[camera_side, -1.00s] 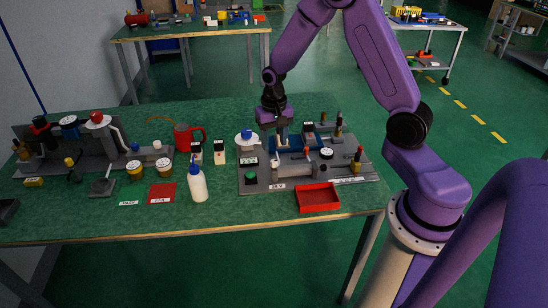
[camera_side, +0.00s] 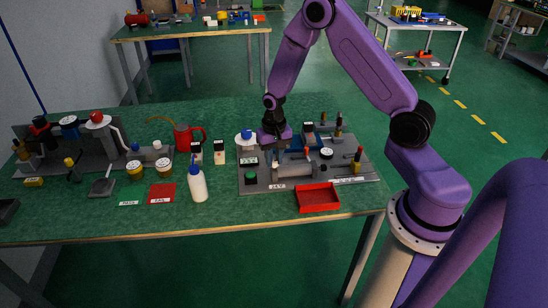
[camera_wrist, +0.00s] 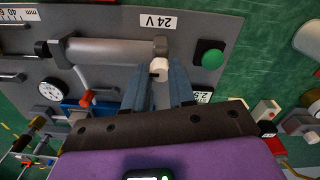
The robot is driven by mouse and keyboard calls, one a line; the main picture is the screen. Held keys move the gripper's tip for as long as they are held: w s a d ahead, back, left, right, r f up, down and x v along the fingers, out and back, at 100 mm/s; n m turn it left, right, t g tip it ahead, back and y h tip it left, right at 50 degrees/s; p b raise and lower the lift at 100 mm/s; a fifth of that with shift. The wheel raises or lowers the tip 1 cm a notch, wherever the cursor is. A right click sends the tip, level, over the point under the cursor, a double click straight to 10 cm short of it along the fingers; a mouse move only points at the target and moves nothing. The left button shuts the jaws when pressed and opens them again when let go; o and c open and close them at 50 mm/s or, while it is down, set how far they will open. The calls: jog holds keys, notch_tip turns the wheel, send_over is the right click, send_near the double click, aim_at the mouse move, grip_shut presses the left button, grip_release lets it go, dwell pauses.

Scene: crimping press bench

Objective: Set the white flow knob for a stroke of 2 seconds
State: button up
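The white flow knob (camera_wrist: 159,68) shows in the wrist view between my gripper's two blue-grey fingertips, at the end of a grey cylinder. My gripper (camera_wrist: 160,72) points down at it with its fingers on either side. I cannot tell whether they press on the knob or stand just clear of it. Near the knob is a small white label (camera_wrist: 203,97), partly hidden by my gripper; "2.5" can be read on it. In the side view my gripper (camera_side: 272,147) is low over the grey press plate (camera_side: 310,182) and hides the knob.
A green button (camera_wrist: 209,54) and a "24 V" label (camera_wrist: 158,22) are close to the knob. A round dial gauge (camera_wrist: 52,89) and a red-tipped lever (camera_wrist: 87,98) stand on the plate. A red tray (camera_side: 318,199) and a white bottle (camera_side: 198,185) are at the front.

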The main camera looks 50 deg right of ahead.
aim_at(274, 161)
grip_shut()
jog(key=shift+n, duration=2.4)
jog(key=o, duration=0.7)
grip_release()
notch_tip(274, 161, up, 17)
jog(key=shift+r, duration=0.2)
jog(key=shift+a, duration=0.1)
